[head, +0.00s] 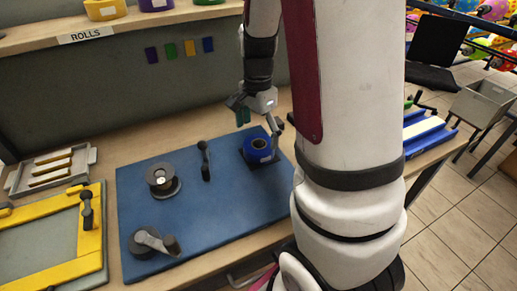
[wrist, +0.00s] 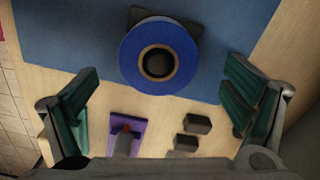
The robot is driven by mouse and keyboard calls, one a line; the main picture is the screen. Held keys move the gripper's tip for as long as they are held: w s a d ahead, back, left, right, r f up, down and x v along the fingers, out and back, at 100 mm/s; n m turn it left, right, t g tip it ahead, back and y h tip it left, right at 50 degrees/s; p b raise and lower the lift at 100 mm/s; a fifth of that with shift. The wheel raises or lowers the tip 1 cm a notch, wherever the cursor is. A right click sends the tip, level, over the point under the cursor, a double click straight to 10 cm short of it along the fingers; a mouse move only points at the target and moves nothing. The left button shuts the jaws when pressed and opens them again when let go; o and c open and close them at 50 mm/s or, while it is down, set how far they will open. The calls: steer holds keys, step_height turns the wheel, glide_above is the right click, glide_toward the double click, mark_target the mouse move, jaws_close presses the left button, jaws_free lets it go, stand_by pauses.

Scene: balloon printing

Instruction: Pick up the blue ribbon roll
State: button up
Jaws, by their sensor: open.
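The blue ribbon roll (head: 258,147) sits on a dark base near the right edge of the blue mat (head: 222,215). In the wrist view the blue ribbon roll (wrist: 135,70) is at the top middle, with a brown core around a dark centre. My gripper (head: 258,118) is open and empty just above the roll, with its fingers spread wide. In the wrist view my gripper (wrist: 160,110) shows its green-padded fingers at left and right, with the roll ahead of the space between them. I see no contact between the fingers and the roll.
A grey-black spool (head: 160,178) and dark handles stand on the mat. A yellow frame (head: 92,245) and a grey tray (head: 85,160) lie at the left. A purple piece (wrist: 118,134) and two dark blocks lie near the roll. A shelf (head: 130,28) runs above.

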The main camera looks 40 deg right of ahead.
mark_target(258, 143)
steer(key=f, duration=0.5)
steer(key=shift+s+a, duration=0.1)
steer(key=shift+a, duration=0.1)
steer(key=shift+c, duration=0.5)
steer(key=c, duration=1.2)
